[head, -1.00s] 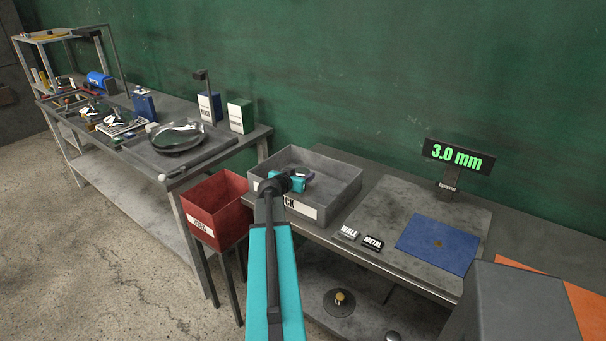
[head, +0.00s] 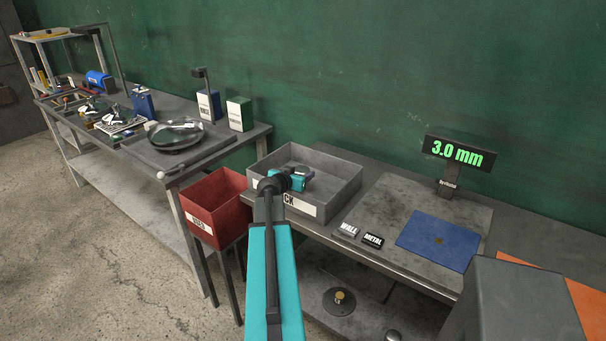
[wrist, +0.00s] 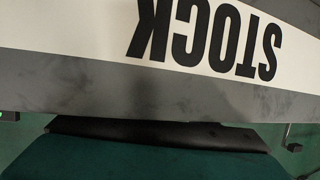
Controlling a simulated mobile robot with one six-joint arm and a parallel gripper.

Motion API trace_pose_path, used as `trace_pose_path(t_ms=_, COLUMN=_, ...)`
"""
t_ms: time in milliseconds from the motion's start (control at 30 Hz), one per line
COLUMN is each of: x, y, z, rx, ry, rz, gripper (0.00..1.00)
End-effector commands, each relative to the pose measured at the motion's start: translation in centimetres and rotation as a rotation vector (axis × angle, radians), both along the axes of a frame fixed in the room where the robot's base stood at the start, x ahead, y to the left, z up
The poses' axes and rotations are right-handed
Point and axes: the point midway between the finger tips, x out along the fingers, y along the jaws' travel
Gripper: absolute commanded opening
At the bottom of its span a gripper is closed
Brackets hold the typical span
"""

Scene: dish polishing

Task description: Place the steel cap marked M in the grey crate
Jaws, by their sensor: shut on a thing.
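The grey crate (head: 335,195) stands on the near bench, with a white label on its front. The wrist view shows a wall with the label STOCK (wrist: 205,35) upside down, filling the upper part. My gripper (head: 303,176) is over the inside of the crate, seen from behind. It is shut on a small greyish thing at its fingertips, probably the steel cap. My wrist and arm hide most of it, and no M is readable. I cannot tell its height above the crate floor.
A red bin (head: 215,208) stands left of the crate. Right of it are the WALL (head: 348,230) and METAL (head: 373,240) tags, a blue mat (head: 438,240) and a 3.0 mm display (head: 458,152). A bench with a round dish (head: 175,135) is farther left.

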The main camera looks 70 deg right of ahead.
Motion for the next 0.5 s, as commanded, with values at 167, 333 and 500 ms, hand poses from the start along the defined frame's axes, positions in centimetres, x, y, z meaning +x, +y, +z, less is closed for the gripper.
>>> trace_pose_path(t_ms=167, x=-0.04, y=-0.03, z=-0.2, rx=-0.001, ry=0.0, rz=0.0, gripper=0.16)
trace_pose_path(t_ms=333, x=-0.07, y=-0.03, z=-0.37, rx=-0.001, ry=0.0, rz=-0.001, gripper=0.16)
trace_pose_path(t_ms=500, x=-0.11, y=-0.03, z=-0.4, rx=0.0, ry=0.001, rz=-0.001, gripper=0.16)
